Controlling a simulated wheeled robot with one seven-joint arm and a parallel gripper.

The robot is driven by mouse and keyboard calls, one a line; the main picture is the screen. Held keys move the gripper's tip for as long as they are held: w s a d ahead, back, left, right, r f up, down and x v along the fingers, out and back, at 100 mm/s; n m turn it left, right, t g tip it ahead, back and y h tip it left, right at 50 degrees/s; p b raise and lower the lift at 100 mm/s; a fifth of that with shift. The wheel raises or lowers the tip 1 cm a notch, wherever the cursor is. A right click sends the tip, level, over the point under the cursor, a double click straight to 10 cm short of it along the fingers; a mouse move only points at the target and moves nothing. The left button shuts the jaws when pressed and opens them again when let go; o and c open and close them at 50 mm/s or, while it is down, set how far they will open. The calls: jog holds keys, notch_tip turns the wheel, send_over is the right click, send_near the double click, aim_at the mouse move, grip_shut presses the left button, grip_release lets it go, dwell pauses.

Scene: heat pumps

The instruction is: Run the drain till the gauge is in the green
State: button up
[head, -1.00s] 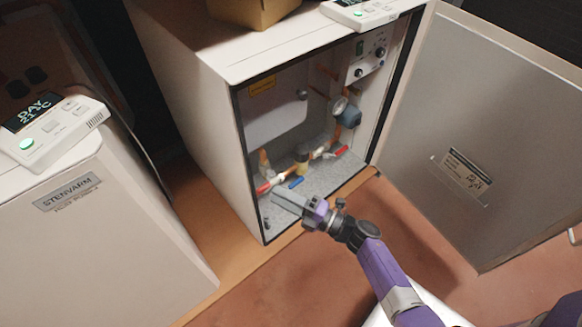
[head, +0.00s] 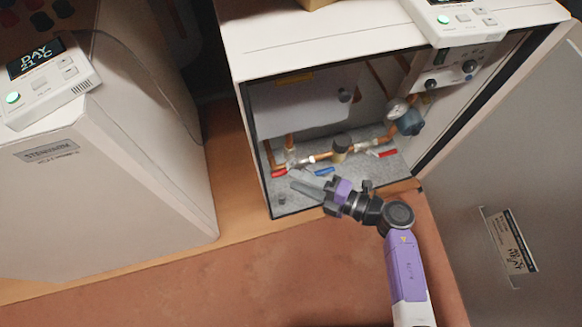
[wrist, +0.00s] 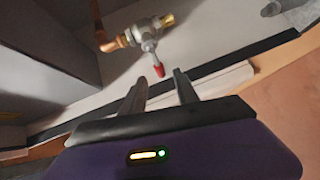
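My gripper (head: 300,184) reaches low into the open cabinet, near the left red valve handle (head: 278,173). In the wrist view its two fingers (wrist: 159,76) are apart with nothing between them. There a metal valve (wrist: 146,33) with a brass end and a red-tipped lever (wrist: 158,70) lies just beyond the fingertips; I cannot tell if they touch. A blue handle (head: 324,171) and another red handle (head: 387,153) sit further right on the copper pipes. The round gauge (head: 397,110) is at the cabinet's right; its needle and green zone are too small to read.
The cabinet door (head: 500,190) stands open at the right. A second closed unit (head: 110,200) marked STENVARM stands at the left, with a control panel (head: 45,75) on top. Another panel (head: 455,18) lies on the open cabinet. The floor in front is clear.

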aim_at(278, 172)
jog(key=b+x, duration=0.2)
jog(key=x, duration=0.4)
jog(key=shift+w+a, duration=0.15)
jog(key=shift+a, duration=0.05)
grip_shut()
